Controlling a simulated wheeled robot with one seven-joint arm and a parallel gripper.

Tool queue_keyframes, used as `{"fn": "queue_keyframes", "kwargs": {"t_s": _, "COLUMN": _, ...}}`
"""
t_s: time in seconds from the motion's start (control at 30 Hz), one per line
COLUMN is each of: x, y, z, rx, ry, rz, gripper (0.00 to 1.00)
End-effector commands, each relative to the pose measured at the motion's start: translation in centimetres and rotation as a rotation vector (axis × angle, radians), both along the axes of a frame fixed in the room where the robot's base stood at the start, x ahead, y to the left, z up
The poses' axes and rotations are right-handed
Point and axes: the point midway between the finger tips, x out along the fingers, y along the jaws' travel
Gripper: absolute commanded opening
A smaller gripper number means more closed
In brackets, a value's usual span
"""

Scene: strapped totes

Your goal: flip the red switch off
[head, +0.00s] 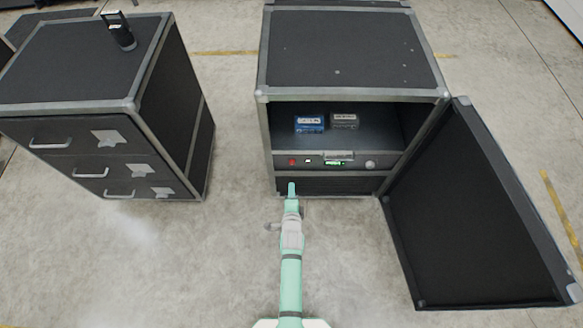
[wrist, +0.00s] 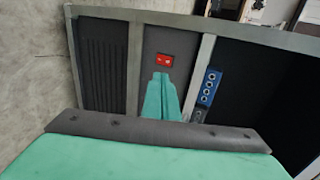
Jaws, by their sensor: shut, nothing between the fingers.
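The red switch (head: 292,162) is a small red block at the left end of the control strip below the open case's compartment. In the wrist view the red switch (wrist: 165,60) sits on a grey panel just beyond my fingertips. My gripper (head: 291,184) is mint green and shut with nothing in it. In the head view it lies in front of the case, just below the switch. Its closed fingers (wrist: 160,82) point toward the switch in the wrist view. I cannot tell whether they touch it, or which way the switch is set.
The strip also holds a small white button (head: 308,161), a green-lit display (head: 335,163) and a round knob (head: 370,164). A blue box (head: 309,124) and a grey box (head: 344,121) stand inside. The open door (head: 480,215) blocks the right. A drawer case (head: 85,150) stands left.

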Motion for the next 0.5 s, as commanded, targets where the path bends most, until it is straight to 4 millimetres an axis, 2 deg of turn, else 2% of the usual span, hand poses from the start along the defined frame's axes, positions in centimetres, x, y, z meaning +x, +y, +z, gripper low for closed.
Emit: {"fn": "queue_keyframes", "kwargs": {"t_s": 0.5, "x": 7.5, "y": 0.1, "z": -3.3, "rx": -0.001, "ry": 0.000, "rz": 0.002, "gripper": 0.00}}
